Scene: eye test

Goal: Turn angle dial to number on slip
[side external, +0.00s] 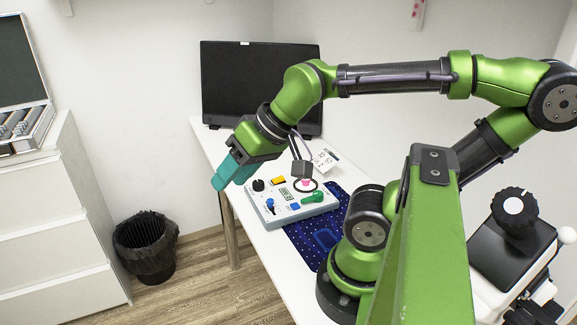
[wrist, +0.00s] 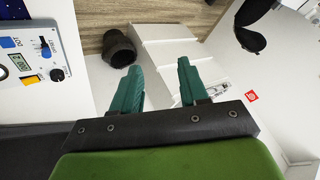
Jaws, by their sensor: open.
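A pale grey control box (side external: 262,219) stands on the white table. It carries a black knob (side external: 258,185), a blue knob (side external: 270,203), a small display (side external: 285,195), a yellow button (side external: 278,181) and a green lever (side external: 313,196). Its labels are too small to tell which knob is the angle dial. In the wrist view the black knob (wrist: 57,74), blue knob (wrist: 45,48) and display (wrist: 20,62) show at the left edge. A white slip (side external: 325,160) with unreadable dark print is behind the box. My gripper (side external: 221,184), also in the wrist view (wrist: 159,65), is open and empty, apart from the box.
A dark blue mat (side external: 305,246) lies under and beside the box. A black screen (side external: 260,80) stands at the back of the table. A dark bin (side external: 146,250) and white drawers (side external: 55,220) are left of the table. A black-and-white instrument (side external: 505,250) is at right.

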